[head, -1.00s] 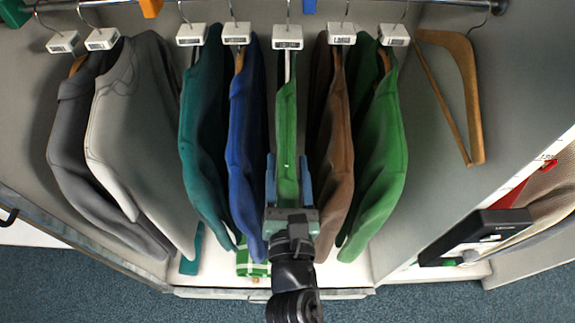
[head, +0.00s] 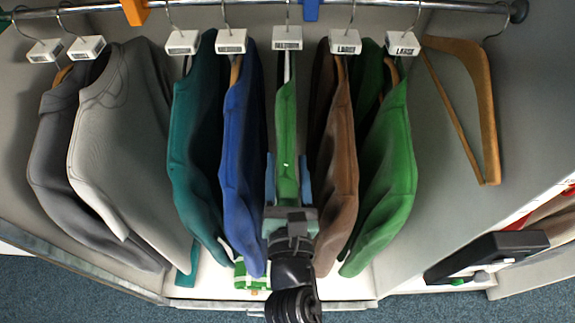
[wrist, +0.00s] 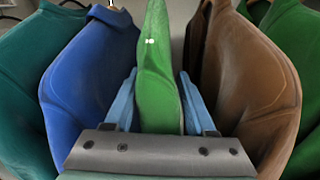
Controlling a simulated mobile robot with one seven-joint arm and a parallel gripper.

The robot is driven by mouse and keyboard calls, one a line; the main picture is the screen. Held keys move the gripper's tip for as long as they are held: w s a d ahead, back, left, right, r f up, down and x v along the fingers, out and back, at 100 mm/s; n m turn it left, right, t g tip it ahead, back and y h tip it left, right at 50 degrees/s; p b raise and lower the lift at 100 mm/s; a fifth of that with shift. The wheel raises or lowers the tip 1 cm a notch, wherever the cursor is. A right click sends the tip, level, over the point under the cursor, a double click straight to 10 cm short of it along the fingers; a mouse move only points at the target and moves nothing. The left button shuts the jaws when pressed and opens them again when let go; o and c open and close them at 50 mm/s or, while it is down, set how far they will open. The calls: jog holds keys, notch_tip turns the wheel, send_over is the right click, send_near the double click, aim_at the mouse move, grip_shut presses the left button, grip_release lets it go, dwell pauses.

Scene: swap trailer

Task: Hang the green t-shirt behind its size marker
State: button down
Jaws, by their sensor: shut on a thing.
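A green t-shirt (head: 286,130) hangs from a hanger with a white tag (head: 287,44) in the middle of the row. My gripper (head: 289,185) is shut on this shirt, its blue fingers on either side of the cloth. The wrist view also shows the green cloth (wrist: 158,85) between the fingers. The held hanger's hook reaches up toward the rail (head: 390,6); I cannot tell whether it rests on it. Markers on the rail are orange (head: 135,11) and blue (head: 311,10). The blue one is just right of the held hanger's hook.
Blue (head: 243,150) and teal (head: 195,150) shirts hang close left, with grey ones beyond. A brown shirt (head: 337,150) and another green shirt (head: 385,175) hang close right. An empty wooden hanger (head: 488,110) hangs farther right, with free rail around it.

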jog(key=shift+w, duration=0.1)
jog(key=shift+c, duration=0.8)
grip_release()
jog(key=shift+f, duration=0.2)
jog(key=s+b, duration=0.6)
jog(key=s, duration=0.7)
jog(key=shift+d, duration=0.15)
